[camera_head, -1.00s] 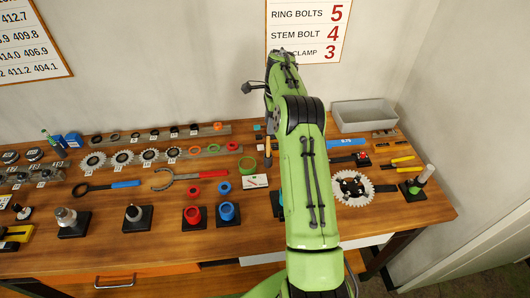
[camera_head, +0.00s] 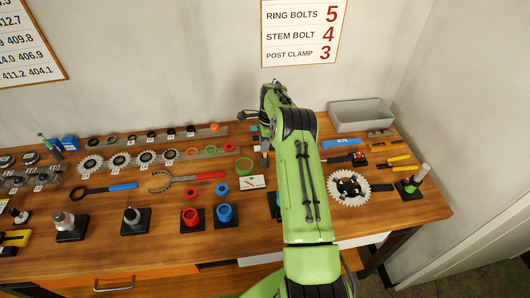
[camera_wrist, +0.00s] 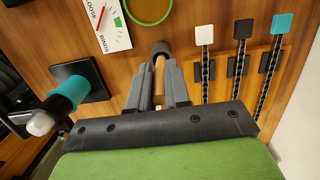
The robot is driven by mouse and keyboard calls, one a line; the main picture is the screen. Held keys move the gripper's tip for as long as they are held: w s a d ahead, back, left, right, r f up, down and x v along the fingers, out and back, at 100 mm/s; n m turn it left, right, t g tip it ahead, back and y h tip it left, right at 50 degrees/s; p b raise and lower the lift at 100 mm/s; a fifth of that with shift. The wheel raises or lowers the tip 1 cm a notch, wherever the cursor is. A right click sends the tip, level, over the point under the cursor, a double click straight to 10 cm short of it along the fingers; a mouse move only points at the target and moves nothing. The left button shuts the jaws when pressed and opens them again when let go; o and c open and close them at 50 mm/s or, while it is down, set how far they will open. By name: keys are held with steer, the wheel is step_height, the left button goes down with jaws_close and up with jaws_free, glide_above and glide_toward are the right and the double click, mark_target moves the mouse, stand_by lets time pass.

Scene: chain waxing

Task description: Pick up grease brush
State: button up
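A tool with a tan handle and a rounded dark end (camera_wrist: 161,48) shows in the wrist view and looks like the grease brush. Its bristles cannot be made out. My gripper (camera_wrist: 159,80) has one grey finger on each side of the tan handle. Whether the fingers press on it is not clear. In the head view my gripper (camera_head: 265,158) is small and dark, low over the back middle of the bench, and the tool cannot be made out there.
A teal cylinder (camera_wrist: 66,90) on a black base stands left of my gripper in the wrist view. Chain strips with white, black and teal (camera_wrist: 284,26) heads lie close on the right. A green ring (camera_wrist: 149,8) and a printed card (camera_wrist: 112,24) lie beyond.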

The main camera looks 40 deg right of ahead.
jaws_close()
steer(key=shift+r, duration=0.1)
